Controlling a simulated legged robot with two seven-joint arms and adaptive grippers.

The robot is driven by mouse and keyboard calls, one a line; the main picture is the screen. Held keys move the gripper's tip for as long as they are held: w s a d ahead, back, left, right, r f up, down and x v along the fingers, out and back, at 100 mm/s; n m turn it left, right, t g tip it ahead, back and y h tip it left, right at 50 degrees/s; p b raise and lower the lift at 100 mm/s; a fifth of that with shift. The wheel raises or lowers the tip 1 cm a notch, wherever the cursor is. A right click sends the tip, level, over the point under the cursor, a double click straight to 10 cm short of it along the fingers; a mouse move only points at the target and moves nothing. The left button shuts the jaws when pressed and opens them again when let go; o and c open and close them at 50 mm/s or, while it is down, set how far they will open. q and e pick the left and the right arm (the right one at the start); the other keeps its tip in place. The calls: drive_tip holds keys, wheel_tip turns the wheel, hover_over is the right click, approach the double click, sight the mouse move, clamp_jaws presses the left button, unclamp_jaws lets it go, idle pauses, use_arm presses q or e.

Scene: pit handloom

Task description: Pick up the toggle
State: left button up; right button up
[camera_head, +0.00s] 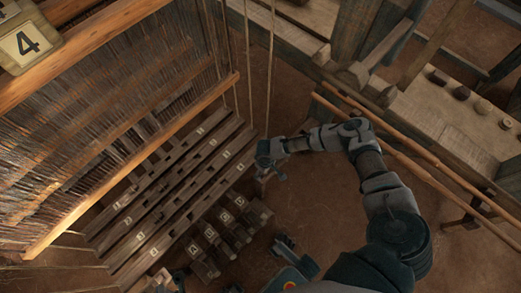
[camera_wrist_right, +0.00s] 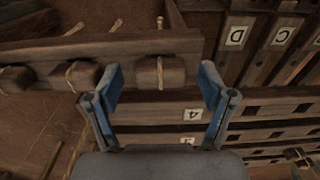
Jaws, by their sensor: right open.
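Several small wooden blocks with pale cords hang along a wooden bar in the right wrist view; one of them, which I take for the toggle (camera_wrist_right: 160,74), is centred between my right fingertips. My right gripper (camera_wrist_right: 162,82) is open, with one blue finger to each side of this block. I see no finger touching it, and the depth between them is hard to judge. In the head view my right gripper (camera_head: 270,165) is beside the right ends of the labelled treadles. The toggle cannot be made out there.
The wooden bar (camera_wrist_right: 50,50) runs just behind the blocks. Slotted, labelled treadles (camera_head: 165,205) lie left of my right gripper, and short lettered pieces (camera_head: 220,235) lie below it. Warp threads (camera_head: 90,130) fill the left. Long poles (camera_head: 420,165) and a bench (camera_head: 445,110) stand at right.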

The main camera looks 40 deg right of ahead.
drive_tip(key=shift+w+r, duration=0.1)
drive_tip(key=c, duration=1.1)
